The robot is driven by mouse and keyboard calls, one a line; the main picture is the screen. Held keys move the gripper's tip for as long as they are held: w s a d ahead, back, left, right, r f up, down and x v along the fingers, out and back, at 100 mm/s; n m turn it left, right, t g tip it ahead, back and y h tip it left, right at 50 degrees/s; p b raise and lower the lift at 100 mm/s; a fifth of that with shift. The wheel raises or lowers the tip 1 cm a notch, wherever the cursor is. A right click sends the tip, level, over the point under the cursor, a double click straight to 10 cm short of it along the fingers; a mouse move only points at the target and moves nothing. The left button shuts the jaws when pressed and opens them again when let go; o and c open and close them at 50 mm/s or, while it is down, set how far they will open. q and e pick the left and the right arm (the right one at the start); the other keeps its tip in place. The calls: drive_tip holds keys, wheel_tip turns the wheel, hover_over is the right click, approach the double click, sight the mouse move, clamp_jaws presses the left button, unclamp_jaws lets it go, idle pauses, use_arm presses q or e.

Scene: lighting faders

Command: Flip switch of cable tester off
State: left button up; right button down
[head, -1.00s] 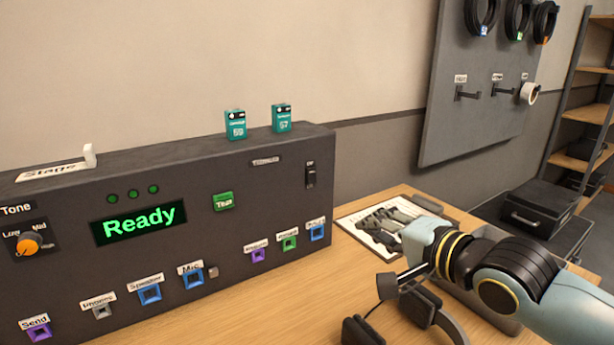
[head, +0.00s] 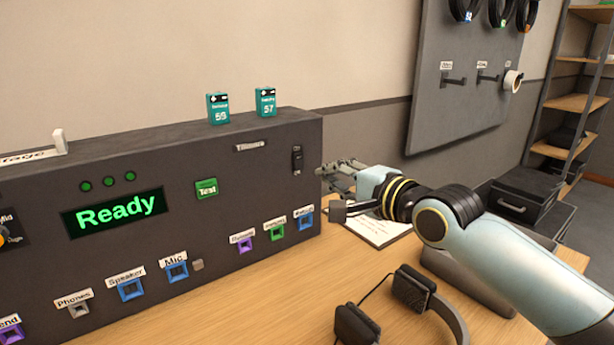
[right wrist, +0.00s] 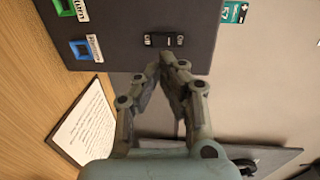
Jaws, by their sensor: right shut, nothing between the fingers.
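The cable tester is a dark box (head: 215,155) with a green "Ready" display (head: 118,211). Its small black rocker switch (head: 297,160) is near the right end of the front face. In the right wrist view the switch (right wrist: 163,41) shows just beyond my fingertips, with an "On" label beside it. My right gripper (head: 322,171) is shut and empty, to the right of the box's right edge in the head view. In the right wrist view its fingertips (right wrist: 168,65) come together close to the switch, with no contact visible. My left gripper is not in view.
Headphones (head: 428,296) lie on the wooden table (head: 240,315) below my right arm. A paper sheet (head: 388,232) lies under my gripper. Two teal batteries (head: 217,108) (head: 265,102) stand on the box. A green Test button (head: 206,188) and several coloured sockets are on its front.

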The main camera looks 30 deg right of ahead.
sight(299, 164)
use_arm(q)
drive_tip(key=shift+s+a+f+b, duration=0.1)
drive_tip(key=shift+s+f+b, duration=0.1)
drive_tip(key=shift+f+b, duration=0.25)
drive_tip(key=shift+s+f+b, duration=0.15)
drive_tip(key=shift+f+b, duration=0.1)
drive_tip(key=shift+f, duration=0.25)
use_arm(e)
drive_tip(key=w, duration=0.5)
drive_tip(key=w+a+f, duration=0.1)
drive_tip(key=w, duration=0.1)
drive_tip(key=shift+w, duration=0.35)
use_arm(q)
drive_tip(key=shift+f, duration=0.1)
